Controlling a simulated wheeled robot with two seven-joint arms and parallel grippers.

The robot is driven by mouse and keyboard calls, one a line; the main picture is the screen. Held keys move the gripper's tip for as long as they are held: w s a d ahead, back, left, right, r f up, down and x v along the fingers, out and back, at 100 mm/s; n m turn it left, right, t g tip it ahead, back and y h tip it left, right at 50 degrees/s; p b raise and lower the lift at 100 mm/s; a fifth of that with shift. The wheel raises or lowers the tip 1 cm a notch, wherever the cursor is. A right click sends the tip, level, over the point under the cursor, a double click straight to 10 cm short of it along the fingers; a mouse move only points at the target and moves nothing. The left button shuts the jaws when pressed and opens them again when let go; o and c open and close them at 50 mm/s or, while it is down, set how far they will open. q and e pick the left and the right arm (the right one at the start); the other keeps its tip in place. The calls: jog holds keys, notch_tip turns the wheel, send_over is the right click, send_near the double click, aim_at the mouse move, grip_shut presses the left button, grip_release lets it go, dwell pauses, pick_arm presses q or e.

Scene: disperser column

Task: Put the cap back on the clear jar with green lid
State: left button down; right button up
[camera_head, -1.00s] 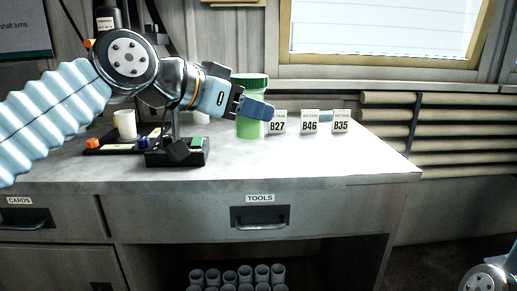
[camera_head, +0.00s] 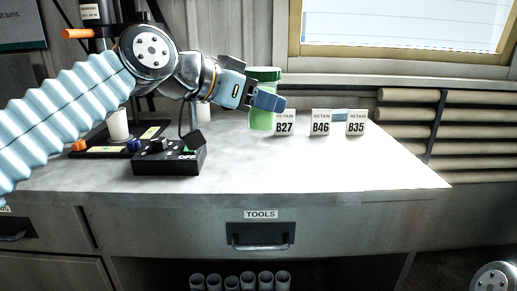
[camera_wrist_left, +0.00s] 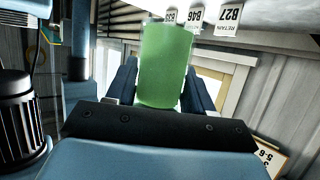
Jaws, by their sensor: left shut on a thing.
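The jar, with a light green body (camera_head: 262,121) and a darker green lid (camera_head: 265,73), is at the back of the bench. The lid shows at its top, above my gripper. My left gripper (camera_head: 266,99) is shut on the jar's side, its fingers crossing the upper body. The jar leans slightly and its base appears a little above the bench. In the left wrist view the green jar (camera_wrist_left: 165,65) stands between the two blue fingers. No separate cap is visible. My right gripper is out of view.
Label cards B27 (camera_head: 284,123), B46 (camera_head: 320,123) and B35 (camera_head: 356,123) stand close to the jar's right. A black control box (camera_head: 168,158) and a white cup (camera_head: 118,125) are at the left. The bench's front right (camera_head: 340,165) is clear.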

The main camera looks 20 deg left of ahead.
pick_arm(q)
jog(key=w+a+f, duration=0.1)
jog(key=w+f, duration=0.1)
jog(key=w, duration=0.1)
jog(key=w+a+f, duration=0.1)
jog(key=w+f, duration=0.2)
jog(key=w, duration=0.1)
jog(key=w+a+f, duration=0.1)
jog(key=w+f, duration=0.2)
jog(key=w, duration=0.1)
jog(key=shift+a+f, duration=0.15)
jog(key=shift+a, duration=0.1)
jog(key=shift+f, duration=0.1)
jog(key=shift+w+a+f, duration=0.1)
jog(key=shift+w+f, duration=0.1)
jog(key=shift+f, duration=0.75)
jog(key=shift+w+f, duration=0.2)
jog(key=shift+f, duration=0.75)
jog(key=shift+f+b, duration=0.1)
jog(key=shift+b, duration=0.2)
jog(key=shift+f, duration=0.1)
jog(key=shift+c, duration=2.1)
grip_release()
